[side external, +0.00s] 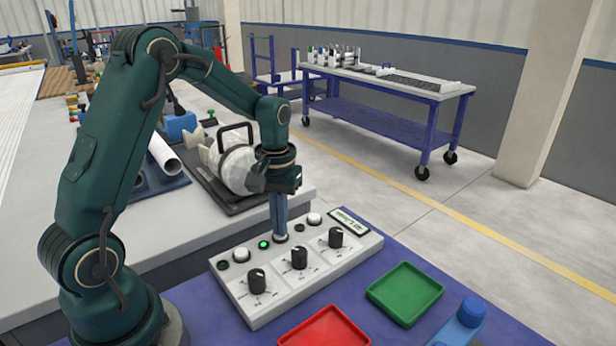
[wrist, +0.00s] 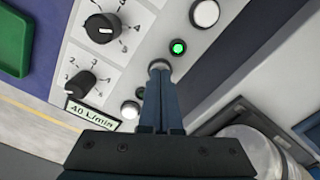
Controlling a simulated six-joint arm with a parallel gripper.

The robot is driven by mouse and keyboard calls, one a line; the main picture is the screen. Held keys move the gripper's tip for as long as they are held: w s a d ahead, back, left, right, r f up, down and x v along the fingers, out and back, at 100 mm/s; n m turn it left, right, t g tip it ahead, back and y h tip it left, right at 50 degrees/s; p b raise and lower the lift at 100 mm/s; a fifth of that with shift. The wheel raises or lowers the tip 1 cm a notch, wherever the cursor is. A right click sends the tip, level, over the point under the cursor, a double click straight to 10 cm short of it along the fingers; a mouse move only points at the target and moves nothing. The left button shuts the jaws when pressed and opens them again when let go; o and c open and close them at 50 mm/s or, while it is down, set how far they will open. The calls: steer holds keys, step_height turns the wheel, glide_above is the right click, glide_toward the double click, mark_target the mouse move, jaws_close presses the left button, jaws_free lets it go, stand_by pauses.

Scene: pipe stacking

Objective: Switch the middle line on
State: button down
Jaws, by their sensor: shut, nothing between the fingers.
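The grey control panel (side external: 322,272) carries three lines, each with a knob, a lamp and a white push button. My gripper (side external: 281,236) is shut and empty, pointing down onto the middle button. In the wrist view its fingertips (wrist: 160,68) cover most of that button; they look in contact, but I cannot tell how far it is pressed. The middle lamp (side external: 264,244) glows green, also in the wrist view (wrist: 178,47). The left lamp (side external: 223,265) and right lamp (side external: 299,227) are dark. The middle knob (side external: 299,258) stands in front of the gripper.
The left button (side external: 241,254) and right button (side external: 314,219) flank the gripper. The left knob (side external: 257,280), right knob (side external: 335,237) and a display reading 40 L/min (wrist: 90,112) share the panel. A red tray (side external: 325,328) and green tray (side external: 405,293) lie in front.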

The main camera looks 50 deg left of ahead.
stand_by(0.4)
steer(key=shift+r, duration=3.45)
steer(key=shift+d, duration=0.1)
steer(key=s+d+r+m+t, duration=0.3)
steer(key=s+d+r, duration=0.2)
steer(key=d+r, duration=0.25)
steer(key=s+d+f+m+t, duration=0.2)
steer(key=s+m, duration=0.1)
steer(key=s, duration=0.5)
steer(key=shift+s+d+f+t, duration=0.25)
steer(key=shift+d+f+t, duration=0.05)
steer(key=shift+f, duration=0.05)
